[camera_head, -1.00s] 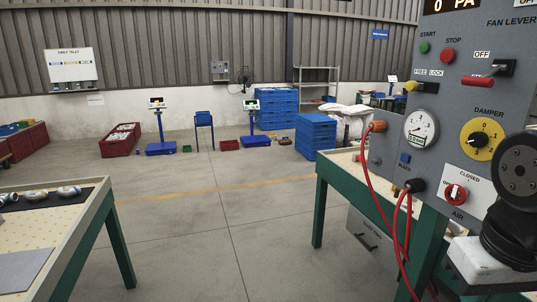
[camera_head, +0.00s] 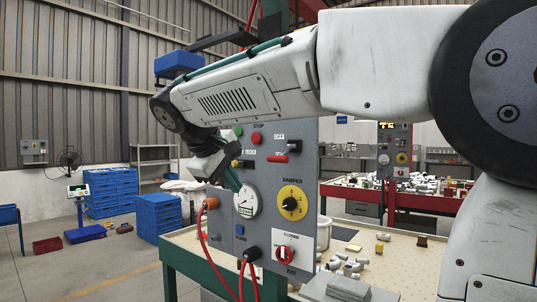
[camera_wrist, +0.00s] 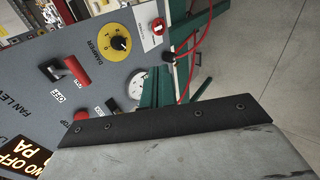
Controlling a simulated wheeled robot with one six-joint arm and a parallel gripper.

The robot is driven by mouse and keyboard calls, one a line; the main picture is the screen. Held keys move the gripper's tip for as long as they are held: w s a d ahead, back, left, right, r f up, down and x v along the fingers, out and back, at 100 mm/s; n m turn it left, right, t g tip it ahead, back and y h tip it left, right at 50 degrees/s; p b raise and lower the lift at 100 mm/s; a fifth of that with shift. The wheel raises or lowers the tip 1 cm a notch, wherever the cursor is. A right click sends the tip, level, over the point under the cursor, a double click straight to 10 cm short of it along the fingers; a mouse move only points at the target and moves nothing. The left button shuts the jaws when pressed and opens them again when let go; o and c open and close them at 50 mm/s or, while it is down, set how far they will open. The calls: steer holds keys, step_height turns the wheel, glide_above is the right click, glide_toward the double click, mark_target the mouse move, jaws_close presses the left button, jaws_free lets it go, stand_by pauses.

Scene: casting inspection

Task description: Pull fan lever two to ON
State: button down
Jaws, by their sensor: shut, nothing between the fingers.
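The fan lever with its red handle (camera_head: 278,158) is on the upper part of the grey control panel (camera_head: 305,215), beside a white OFF label (camera_head: 279,136). In the wrist view the red handle (camera_wrist: 76,70) points sideways from its dark mount, near the OFF label (camera_wrist: 57,97). The display (camera_wrist: 22,155) in the wrist view reads in part "WO OFF" and "PA". My gripper (camera_head: 234,182) is shut and empty, in front of the panel to the left of the lever, near the pressure gauge. I cannot tell its exact distance from the panel.
A yellow damper dial (camera_head: 292,203) and a gauge (camera_head: 246,202) sit below the lever. Red hoses (camera_head: 203,240) hang from the panel's left and lower side. A bench with metal parts (camera_head: 375,255) stands behind. Another panel (camera_head: 394,150) is at the back.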

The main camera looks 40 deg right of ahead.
mark_target(271, 161)
steer(key=w+d+r+h, duration=0.1)
steer(key=d+r+h, duration=0.1)
steer(key=r, duration=0.4)
steer(key=w+d+r+h, duration=0.1)
steer(key=w+r+h, duration=0.1)
steer(key=r, duration=0.5)
steer(key=shift+m+t, duration=0.3)
steer(key=shift+t, duration=0.1)
steer(key=x, duration=1.4)
steer(key=shift+s+f, duration=0.3)
steer(key=shift+d+f, duration=0.25)
steer(key=shift+f, duration=0.95)
